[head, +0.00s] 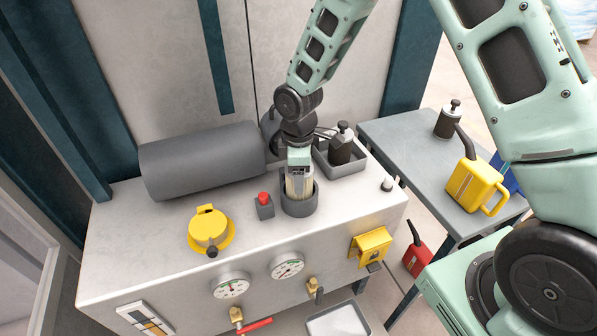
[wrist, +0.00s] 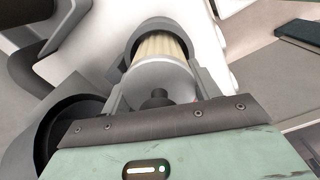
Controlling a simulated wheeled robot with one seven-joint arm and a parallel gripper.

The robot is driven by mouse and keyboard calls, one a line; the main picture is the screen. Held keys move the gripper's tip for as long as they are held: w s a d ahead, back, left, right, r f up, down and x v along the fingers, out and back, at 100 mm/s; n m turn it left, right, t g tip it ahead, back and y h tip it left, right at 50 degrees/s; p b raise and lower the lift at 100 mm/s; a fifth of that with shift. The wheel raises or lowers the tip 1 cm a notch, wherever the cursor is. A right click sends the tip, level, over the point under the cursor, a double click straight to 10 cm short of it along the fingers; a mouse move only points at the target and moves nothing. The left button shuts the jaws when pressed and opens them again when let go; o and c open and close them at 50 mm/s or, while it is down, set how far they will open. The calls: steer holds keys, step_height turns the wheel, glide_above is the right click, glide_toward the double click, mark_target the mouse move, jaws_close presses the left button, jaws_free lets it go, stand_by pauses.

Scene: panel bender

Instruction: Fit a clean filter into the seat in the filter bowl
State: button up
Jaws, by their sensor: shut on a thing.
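My gripper (head: 299,178) points down over the dark grey filter bowl (head: 299,208) on the machine top. It is shut on a cream pleated filter (head: 299,187). In the wrist view the filter (wrist: 160,75) has a grey end cap with a dark knob, between the two fingers. Its far end is inside the round rim of the bowl (wrist: 143,32). The filter looks roughly in line with the bowl. The seat is hidden inside, so I cannot tell whether the filter touches it.
A tray (head: 345,165) with a dark, knobbed cylinder stands behind right of the bowl. A red-button box (head: 264,206) and yellow lid-like part (head: 209,231) are left. A large grey cylinder (head: 203,160) lies behind. The side table (head: 400,135) holds a yellow can (head: 473,186).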

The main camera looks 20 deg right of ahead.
steer(key=shift+f+b, duration=0.7)
steer(key=shift+f, duration=0.45)
steer(key=o, duration=1.2)
steer(key=shift+r, duration=0.15)
steer(key=shift+w+r, duration=0.15)
steer(key=shift+r, duration=0.15)
steer(key=r+b, duration=0.1)
steer(key=r, duration=0.4)
steer(key=r+b, duration=0.1)
steer(key=r, duration=0.5)
steer(key=r+b, duration=0.1)
steer(key=r, duration=0.4)
steer(key=shift+s+r, duration=0.3)
